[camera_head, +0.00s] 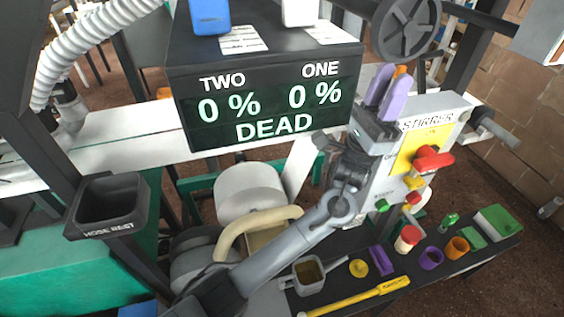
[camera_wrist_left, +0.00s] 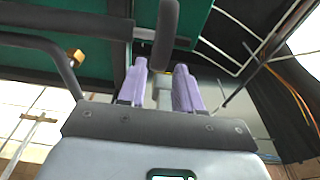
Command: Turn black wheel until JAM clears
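The black wheel (camera_head: 408,28) is a spoked handwheel at the top right of the head view, its upper edge cut off. My left gripper (camera_head: 386,88) has two purple fingers pointing up just below the wheel. In the left wrist view the fingers (camera_wrist_left: 160,88) are apart, with a dark rounded bar, seemingly the wheel's rim (camera_wrist_left: 165,35), beyond their tips. Contact is not visible. A small orange piece shows behind the fingertips in the head view. The display (camera_head: 268,100) reads TWO 0 %, ONE 0 % and DEAD; no JAM text shows. My right gripper is out of view.
The STIRRER panel (camera_head: 425,150) with a red handle (camera_head: 433,160) and coloured buttons stands close to my left gripper. Below is a dark bench with cups, blocks and a yellow tool (camera_head: 355,298). A hose rest (camera_head: 110,205) is at the left.

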